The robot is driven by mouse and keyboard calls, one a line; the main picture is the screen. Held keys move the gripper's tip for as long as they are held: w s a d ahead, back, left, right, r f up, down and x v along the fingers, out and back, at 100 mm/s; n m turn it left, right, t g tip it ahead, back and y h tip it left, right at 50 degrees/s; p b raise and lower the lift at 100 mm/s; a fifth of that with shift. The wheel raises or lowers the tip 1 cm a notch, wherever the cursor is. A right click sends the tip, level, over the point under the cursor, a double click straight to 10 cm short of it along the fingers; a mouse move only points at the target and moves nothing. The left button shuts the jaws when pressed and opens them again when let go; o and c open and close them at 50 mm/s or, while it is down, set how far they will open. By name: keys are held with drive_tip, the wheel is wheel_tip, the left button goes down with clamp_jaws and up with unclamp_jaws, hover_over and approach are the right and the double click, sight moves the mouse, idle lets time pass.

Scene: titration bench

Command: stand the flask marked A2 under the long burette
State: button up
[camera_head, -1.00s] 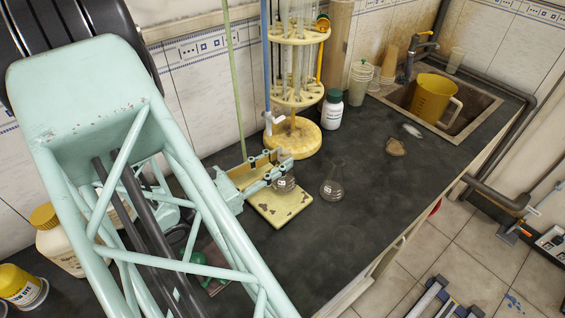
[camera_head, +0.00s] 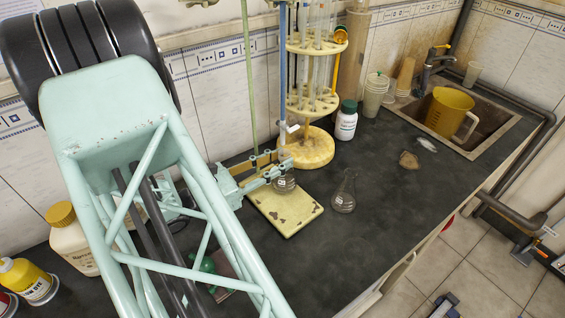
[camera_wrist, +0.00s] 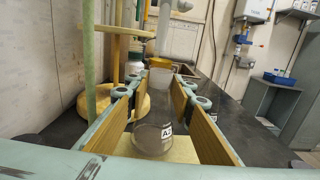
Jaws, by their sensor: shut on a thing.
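A clear conical flask (camera_wrist: 153,138) carries a white label that appears to read A2. My gripper (camera_head: 286,165) is shut on it; the wood-lined fingers stand on both sides of the flask in the wrist view. In the head view the flask (camera_head: 284,183) is upright over the back part of a cream stand plate (camera_head: 297,222). Whether its base touches the plate is unclear. The long burette (camera_head: 282,70), a bluish tube with a white tap, hangs just behind and above the gripper. Its tip looks close to above the flask, but the depth is hard to judge.
A second conical flask (camera_head: 343,195) stands on the dark bench right of the plate, its label unreadable. Behind are a yellow round rack (camera_head: 307,150) and a white bottle (camera_head: 346,122). The stand's green rod (camera_head: 246,80) rises left of the burette. The front right bench is clear.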

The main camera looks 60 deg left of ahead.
drive_tip(key=shift+s+a, duration=0.1)
drive_tip(key=shift+a, duration=0.25)
drive_tip(key=shift+f, duration=0.5)
idle(1.6)
drive_tip(key=o, duration=0.8)
drive_tip(key=shift+s, duration=0.15)
drive_tip(key=shift+c, duration=0.8)
drive_tip(key=s, duration=0.8)
drive_tip(key=shift+s, duration=0.35)
idle(0.4)
drive_tip(key=shift+d, duration=0.15)
idle(0.6)
